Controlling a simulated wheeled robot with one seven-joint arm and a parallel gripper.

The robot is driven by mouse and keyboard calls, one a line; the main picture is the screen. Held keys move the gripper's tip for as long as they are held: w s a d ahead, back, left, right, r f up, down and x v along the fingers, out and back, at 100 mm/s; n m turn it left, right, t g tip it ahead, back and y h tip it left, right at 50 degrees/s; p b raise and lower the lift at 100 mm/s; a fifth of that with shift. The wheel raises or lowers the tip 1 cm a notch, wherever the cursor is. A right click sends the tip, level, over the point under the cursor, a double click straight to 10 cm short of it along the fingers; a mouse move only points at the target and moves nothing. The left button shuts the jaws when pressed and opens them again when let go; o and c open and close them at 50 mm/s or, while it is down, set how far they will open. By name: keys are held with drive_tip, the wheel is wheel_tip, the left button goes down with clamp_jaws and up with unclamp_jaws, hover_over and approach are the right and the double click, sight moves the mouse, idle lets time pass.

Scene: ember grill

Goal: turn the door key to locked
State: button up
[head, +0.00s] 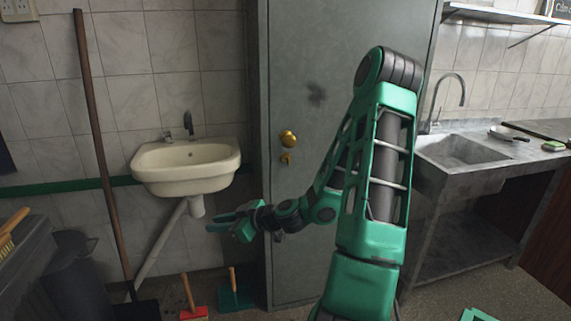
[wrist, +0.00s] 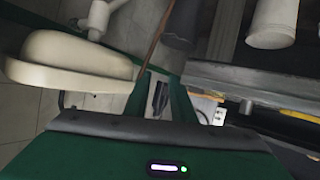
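The grey metal door (head: 315,150) is closed in the middle of the head view. A round brass knob (head: 288,138) sits near its left edge. The small brass key (head: 286,158) is just below the knob; its exact angle is too small to tell. My gripper (head: 226,226) is low and left of the key, in front of the wall below the sink, well apart from the door. Its green fingers are spread and empty; they also show in the wrist view (wrist: 158,92). The wrist view shows neither key nor knob.
A white washbasin (head: 186,166) with a pipe beneath is just above my gripper. A long wooden broom handle (head: 95,130) leans at left. A red-headed brush (head: 193,312) and green dustpan (head: 236,298) stand below. A metal sink counter (head: 480,160) is at right.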

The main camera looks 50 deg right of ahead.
drive_tip(key=w+d+r+m+t+h, duration=0.2)
drive_tip(key=d+r+t, duration=0.15)
drive_tip(key=d, duration=0.35)
drive_tip(key=m+h, duration=1)
drive_tip(key=h, duration=0.3)
approach(288, 160)
drive_tip(key=shift+g, duration=0.35)
drive_tip(key=shift+x, duration=5.4)
clamp_jaws()
